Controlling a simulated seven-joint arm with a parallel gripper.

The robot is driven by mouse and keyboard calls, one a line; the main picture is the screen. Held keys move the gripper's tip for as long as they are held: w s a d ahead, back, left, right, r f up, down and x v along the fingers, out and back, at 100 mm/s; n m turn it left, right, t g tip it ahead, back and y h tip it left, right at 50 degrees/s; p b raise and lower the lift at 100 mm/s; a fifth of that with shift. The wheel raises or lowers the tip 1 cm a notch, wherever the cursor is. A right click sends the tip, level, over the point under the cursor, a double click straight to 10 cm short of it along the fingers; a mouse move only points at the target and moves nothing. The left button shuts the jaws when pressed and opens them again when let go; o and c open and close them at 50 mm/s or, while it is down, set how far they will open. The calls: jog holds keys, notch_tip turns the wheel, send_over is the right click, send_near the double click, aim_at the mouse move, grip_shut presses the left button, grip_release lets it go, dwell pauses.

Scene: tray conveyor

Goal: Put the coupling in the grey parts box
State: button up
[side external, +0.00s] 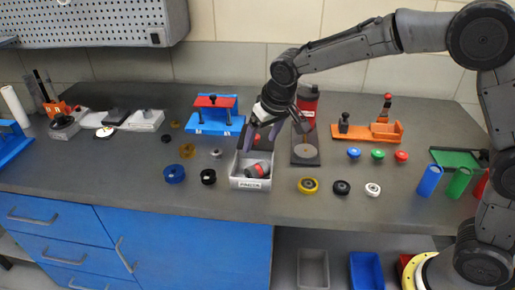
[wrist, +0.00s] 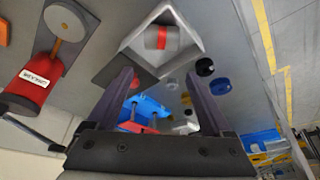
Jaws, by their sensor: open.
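The coupling appears to be the dark grey cylinder with a red band (side external: 257,170) lying inside the grey parts box (side external: 265,184). In the wrist view the coupling (wrist: 160,37) rests on its side within the walls of the box (wrist: 187,48). The box has a white label on its front. My gripper (side external: 262,136) is above the back part of the box, open and empty. In the wrist view the fingers of my gripper (wrist: 163,80) are wide apart, with nothing between them, and the coupling lies beyond them, apart from both.
A blue stand with a red top (side external: 214,115) is behind the box to the left. A red cylinder on a dark plate (side external: 306,150) stands close on the right. Blue (side external: 174,174) and black (side external: 208,177) rings lie left; a yellow ring (side external: 308,186) lies right.

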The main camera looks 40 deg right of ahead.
jog(key=shift+s+r, duration=0.25)
jog(key=shift+r, duration=0.35)
jog(key=s+d+r, duration=0.3)
jog(key=s, duration=0.4)
jog(key=s+d+r+t, duration=0.1)
jog(key=s+d+r, duration=0.15)
jog(key=s, duration=0.55)
jog(key=s+d+r, duration=0.2)
jog(key=s+d, duration=0.1)
jog(key=s, duration=0.4)
jog(key=s+d+f, duration=0.1)
jog(key=s+f, duration=0.1)
jog(key=s, duration=0.7)
jog(key=shift+s+d+f, duration=0.25)
jog(key=shift+f, duration=0.05)
